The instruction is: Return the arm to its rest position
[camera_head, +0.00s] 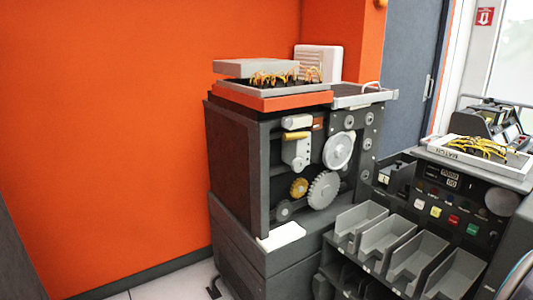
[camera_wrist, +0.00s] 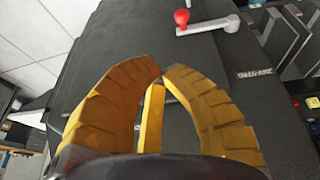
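My gripper (camera_wrist: 162,72) shows in the wrist view as two yellow ribbed fingers whose tips come together. Nothing is visible between the tips, so it is shut and empty. A yellow strip between the fingers looks like part of the gripper. The fingers are in front of a dark machine surface (camera_wrist: 120,40); I cannot tell the distance to it. My gripper does not show clearly in the head view.
A grey lever (camera_wrist: 210,27) with a red knob is beyond the fingertips. The head view shows a dark geared machine (camera_head: 235,150), a wired panel (camera_head: 275,100) on top, grey card bins (camera_head: 415,250) and a button console (camera_head: 450,205). An orange wall stands behind.

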